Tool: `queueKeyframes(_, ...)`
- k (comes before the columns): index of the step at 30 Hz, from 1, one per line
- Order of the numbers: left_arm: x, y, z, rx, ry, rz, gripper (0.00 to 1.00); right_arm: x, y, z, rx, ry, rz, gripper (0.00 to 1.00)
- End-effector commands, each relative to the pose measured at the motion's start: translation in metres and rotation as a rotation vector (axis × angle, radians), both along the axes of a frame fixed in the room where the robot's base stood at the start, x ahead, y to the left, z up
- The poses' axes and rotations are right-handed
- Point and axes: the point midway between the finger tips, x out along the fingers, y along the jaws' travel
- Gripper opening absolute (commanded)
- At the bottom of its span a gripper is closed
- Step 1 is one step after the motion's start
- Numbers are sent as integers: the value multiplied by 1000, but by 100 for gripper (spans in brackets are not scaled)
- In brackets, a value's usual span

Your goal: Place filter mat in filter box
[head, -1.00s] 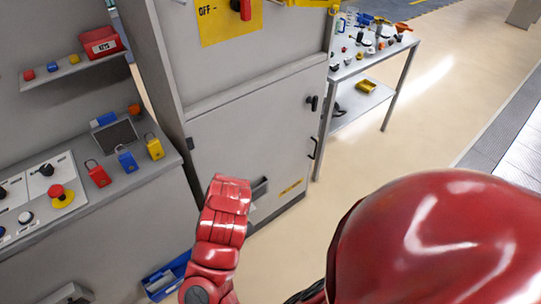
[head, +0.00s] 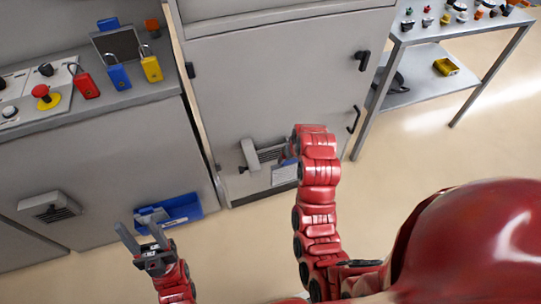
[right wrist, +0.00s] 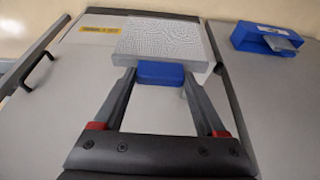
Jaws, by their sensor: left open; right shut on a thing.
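The filter mat (right wrist: 160,38) is a pale, textured square with a blue tab (right wrist: 160,73). In the right wrist view my right gripper (right wrist: 160,80) is shut on the tab, with the mat beyond the fingertips. In the head view the mat (head: 285,173) is a pale patch beside the arm's end, low at the cabinet door. A grey louvred box (head: 262,153), seemingly the filter box, is on that door just left of my right arm. Whether mat and box touch is unclear. My left gripper (head: 142,240) is open and empty, in front of the left cabinet.
A blue tray (head: 178,211) with a grey piece is at the left cabinet's foot. Another grey vent (head: 50,207) is on that cabinet. Padlocks and a red button (head: 41,91) are on the console. A metal trolley (head: 420,60) stands right; floor before it is clear.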

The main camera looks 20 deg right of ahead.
Motion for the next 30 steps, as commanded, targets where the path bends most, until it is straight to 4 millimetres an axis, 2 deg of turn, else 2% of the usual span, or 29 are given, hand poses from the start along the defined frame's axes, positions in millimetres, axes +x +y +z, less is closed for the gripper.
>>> queueKeyframes(12, 0, 0, -68, 0, 0, 0, 50, 82, 2, -7, -2, -6, 1, 0)
queueKeyframes(18, 0, 0, -64, 0, 0, 0, 50, 119, 4, 2, 0, -2, 1, 0)
queueKeyframes(30, 0, 0, -63, 0, 0, 0, 50, 176, 6, 1, -2, 0, 2, 0)
